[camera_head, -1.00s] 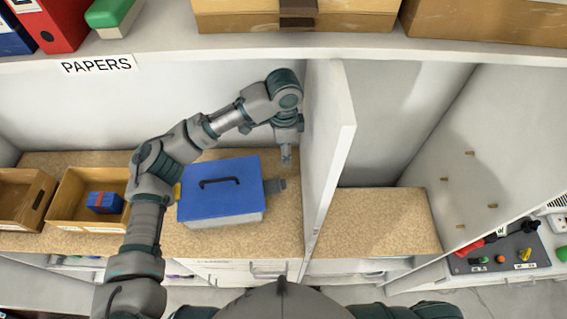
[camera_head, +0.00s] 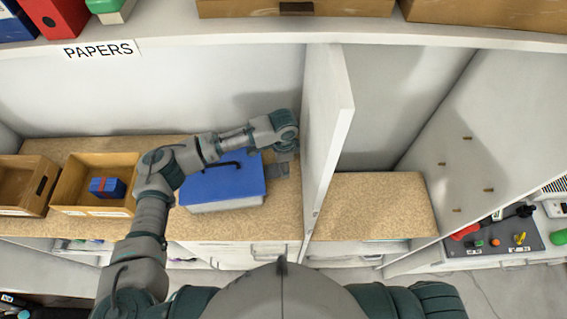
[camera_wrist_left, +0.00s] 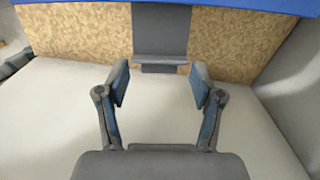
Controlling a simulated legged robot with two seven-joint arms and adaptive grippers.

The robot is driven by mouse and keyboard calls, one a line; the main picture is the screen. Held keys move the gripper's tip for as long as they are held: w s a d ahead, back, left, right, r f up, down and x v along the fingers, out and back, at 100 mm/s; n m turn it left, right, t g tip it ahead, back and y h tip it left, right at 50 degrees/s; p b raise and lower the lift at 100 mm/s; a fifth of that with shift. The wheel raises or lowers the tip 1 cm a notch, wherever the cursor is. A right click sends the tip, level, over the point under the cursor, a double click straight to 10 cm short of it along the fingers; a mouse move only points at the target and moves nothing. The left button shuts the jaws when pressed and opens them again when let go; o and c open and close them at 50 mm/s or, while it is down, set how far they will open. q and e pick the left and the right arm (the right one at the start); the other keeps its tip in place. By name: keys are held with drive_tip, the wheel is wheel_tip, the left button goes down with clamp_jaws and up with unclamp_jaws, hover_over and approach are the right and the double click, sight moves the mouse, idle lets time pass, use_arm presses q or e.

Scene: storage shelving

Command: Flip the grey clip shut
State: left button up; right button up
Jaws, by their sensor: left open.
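The blue-lidded box (camera_head: 222,186) sits on the cork-topped surface, with a black handle (camera_head: 224,167) on its lid. The grey clip (camera_head: 277,171) sticks out flat from the box's right side, swung outward. In the left wrist view the grey clip (camera_wrist_left: 161,30) extends from the blue lid edge (camera_wrist_left: 250,5) over the cork. My left gripper (camera_wrist_left: 158,82) is open and empty, its fingers apart on either side of the clip's line, with a gap to its end. In the head view my wrist hides most of this gripper. My right gripper is not in view.
A white upright partition (camera_head: 328,135) stands close to the right of the clip. Wooden bins (camera_head: 130,170) are at the left, one holding a small blue-and-red box (camera_head: 106,187). A shelf edge (camera_head: 240,42) runs above. The cork beyond the partition (camera_head: 370,205) is clear.

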sight(275, 170)
use_arm(q)
drive_tip(key=shift+f, duration=0.3)
clamp_jaws()
drive_tip(key=r+h+p, duration=0.1)
drive_tip(key=p, duration=0.1)
drive_tip(key=a+r+h+p, duration=0.1)
drive_tip(key=h+p, duration=0.1)
drive_tip(key=shift+s+a+r+p, duration=0.15)
drive_tip(key=shift+s+a+p, duration=0.05)
drive_tip(key=shift+p, duration=0.15)
drive_tip(key=shift+a+r+t+h+p, duration=0.1)
drive_tip(key=shift+a+t+h+p, duration=0.2)
drive_tip(key=shift+h, duration=0.3)
drive_tip(key=shift+a+r+h, duration=0.15)
drive_tip(key=shift+a+h, duration=0.25)
drive_tip(key=shift+h, duration=0.4)
